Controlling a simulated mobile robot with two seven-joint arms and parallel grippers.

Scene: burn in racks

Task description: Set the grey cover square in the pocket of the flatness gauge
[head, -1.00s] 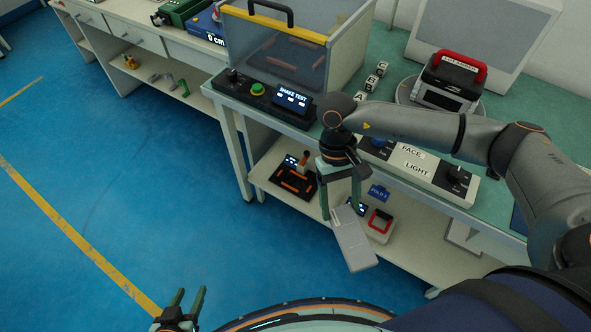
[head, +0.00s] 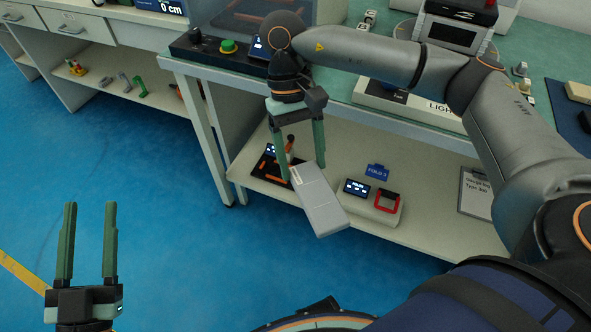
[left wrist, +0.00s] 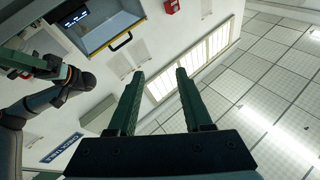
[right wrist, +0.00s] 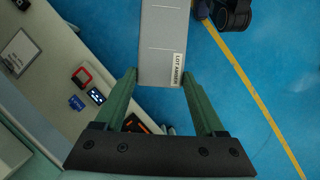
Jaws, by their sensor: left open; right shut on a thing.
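The grey cover (head: 321,205) is a flat rectangular plate in my right gripper (head: 299,172), hanging tilted in front of the lower shelf. The right wrist view shows the cover (right wrist: 163,40) with an "AMBER" lot label at its end, between the fingertips. A black base with orange strips and a lever (head: 264,172) sits on the lower shelf, behind the right gripper and partly hidden. It may be the flatness gauge; I read no name on it. My left gripper (head: 90,208) is open and empty over the floor at lower left.
On the lower shelf (head: 405,228) are a blue "FOLD-3" tag (head: 377,170), a unit with a red square frame (head: 386,202) and a clipboard (head: 476,194). The bench top above carries a control box with a green button (head: 228,47). Open blue floor lies at left.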

